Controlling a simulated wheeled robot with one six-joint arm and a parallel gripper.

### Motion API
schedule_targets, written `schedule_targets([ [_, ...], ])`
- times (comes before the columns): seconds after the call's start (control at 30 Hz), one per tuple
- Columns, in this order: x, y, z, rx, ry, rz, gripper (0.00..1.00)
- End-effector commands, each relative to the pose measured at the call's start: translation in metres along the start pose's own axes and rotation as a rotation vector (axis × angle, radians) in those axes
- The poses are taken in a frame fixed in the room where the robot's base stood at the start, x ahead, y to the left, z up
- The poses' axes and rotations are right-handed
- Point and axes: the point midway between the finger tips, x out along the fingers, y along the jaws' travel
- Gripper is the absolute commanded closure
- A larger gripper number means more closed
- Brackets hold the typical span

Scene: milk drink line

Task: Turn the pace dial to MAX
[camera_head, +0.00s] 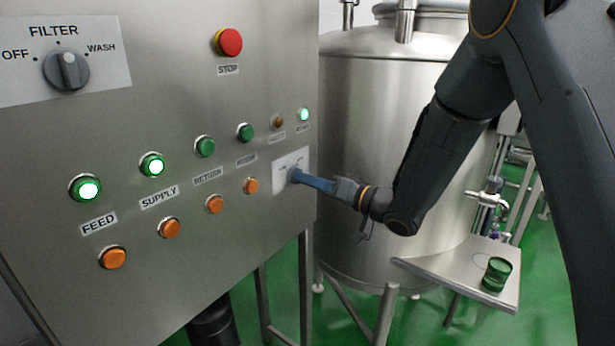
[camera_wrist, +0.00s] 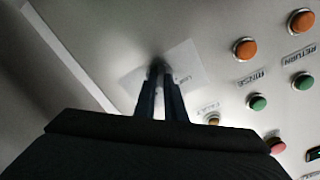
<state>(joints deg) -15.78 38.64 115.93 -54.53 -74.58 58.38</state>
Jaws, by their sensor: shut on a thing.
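The pace dial (camera_head: 293,173) sits on a white plate (camera_head: 279,180) at the right end of the steel control panel. My gripper (camera_head: 297,176) reaches it from the right with its blue fingers and is shut on the dial's knob. In the wrist view, the two fingers of my gripper (camera_wrist: 159,78) meet at the knob on the white plate (camera_wrist: 188,72). The fingers hide most of the knob, and the plate's lettering is too small to read, so the dial's setting cannot be told.
The panel also carries a FILTER knob (camera_head: 66,70), a red STOP button (camera_head: 228,42), lit FEED (camera_head: 86,188) and SUPPLY (camera_head: 153,165) buttons, and several orange buttons beneath. A steel tank (camera_head: 365,120) stands behind my arm. A green cup (camera_head: 496,274) stands on a steel shelf (camera_head: 450,270).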

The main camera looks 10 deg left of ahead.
Motion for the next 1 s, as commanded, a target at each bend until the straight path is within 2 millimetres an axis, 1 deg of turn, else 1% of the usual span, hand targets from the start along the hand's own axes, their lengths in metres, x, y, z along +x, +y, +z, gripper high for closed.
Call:
schedule_targets([
  [0.1,-0.0003,-0.0002,0.0000,0.057,-0.001,0.001,1.00],
  [0.33,-0.0003,0.0003,0.0004,0.123,-0.001,0.001,1.00],
  [0.83,-0.0003,0.0005,0.0007,0.141,-0.001,0.001,1.00],
  [0.87,-0.0003,0.0005,0.0007,0.141,-0.001,0.001,0.88],
  [0.9,-0.0003,0.0005,0.0007,0.141,-0.001,0.001,0.81],
  [0.97,-0.0003,0.0005,0.0006,0.141,-0.001,0.001,0.71],
  [1.0,-0.0002,0.0004,0.0005,0.140,-0.001,0.001,0.71],
])
